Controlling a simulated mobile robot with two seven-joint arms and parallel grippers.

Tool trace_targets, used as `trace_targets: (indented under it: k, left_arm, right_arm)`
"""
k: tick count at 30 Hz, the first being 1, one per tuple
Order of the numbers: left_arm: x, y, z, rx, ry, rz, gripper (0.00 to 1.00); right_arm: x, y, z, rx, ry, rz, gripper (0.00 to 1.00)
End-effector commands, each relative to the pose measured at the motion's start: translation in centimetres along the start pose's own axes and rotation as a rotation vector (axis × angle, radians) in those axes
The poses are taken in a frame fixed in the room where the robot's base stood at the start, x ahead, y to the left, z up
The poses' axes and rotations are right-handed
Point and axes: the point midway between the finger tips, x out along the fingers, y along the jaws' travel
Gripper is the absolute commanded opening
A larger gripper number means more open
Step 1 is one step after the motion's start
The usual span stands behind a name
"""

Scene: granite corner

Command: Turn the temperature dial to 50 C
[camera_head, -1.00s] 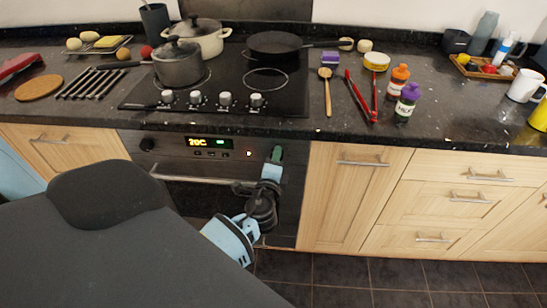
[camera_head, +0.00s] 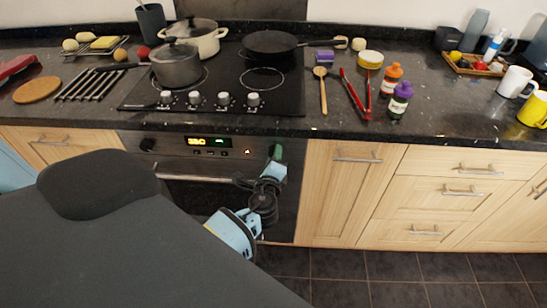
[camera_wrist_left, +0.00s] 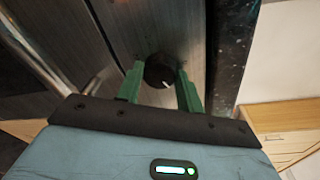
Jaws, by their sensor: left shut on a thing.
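The temperature dial (camera_wrist_left: 160,70) is a round black knob with a white pointer mark on the oven's front panel. In the left wrist view it sits between the green fingers of my left gripper (camera_wrist_left: 160,82), which is shut on it. In the head view my left gripper (camera_head: 275,156) is at the right end of the oven panel and hides the dial. The oven display (camera_head: 208,142) glows amber and seems to read 35C, though the digits are small and blurred. My right gripper is not in view.
Another black knob (camera_head: 148,144) is at the panel's left end. The oven handle (camera_head: 195,178) runs below the panel. Above is the hob (camera_head: 222,88) with a grey pot (camera_head: 176,66) and a frying pan (camera_head: 269,44). Wooden drawers (camera_head: 470,170) stand to the right.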

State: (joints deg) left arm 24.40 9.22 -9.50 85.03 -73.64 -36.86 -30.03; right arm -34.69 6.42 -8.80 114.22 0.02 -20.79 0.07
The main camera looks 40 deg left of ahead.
Motion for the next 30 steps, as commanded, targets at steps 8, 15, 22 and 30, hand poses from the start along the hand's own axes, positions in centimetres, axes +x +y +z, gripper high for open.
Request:
trace_targets:
  k: [8, 15, 22, 30]
  left_arm:
    - [0.0, 0.0, -0.1, -0.001, 0.001, 0.000, 0.58]
    - [0.0, 0.0, 0.0, -0.002, 0.001, 0.000, 0.58]
    - [-1.8, 0.1, -0.1, -0.002, 0.002, 0.001, 0.58]
    - [-6.0, 0.1, -0.1, -0.002, 0.002, 0.002, 0.58]
  right_arm:
    - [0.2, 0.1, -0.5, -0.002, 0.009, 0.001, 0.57]
    - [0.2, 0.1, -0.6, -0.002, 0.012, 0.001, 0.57]
    - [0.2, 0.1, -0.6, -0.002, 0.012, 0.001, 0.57]
    - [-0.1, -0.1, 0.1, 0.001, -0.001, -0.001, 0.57]
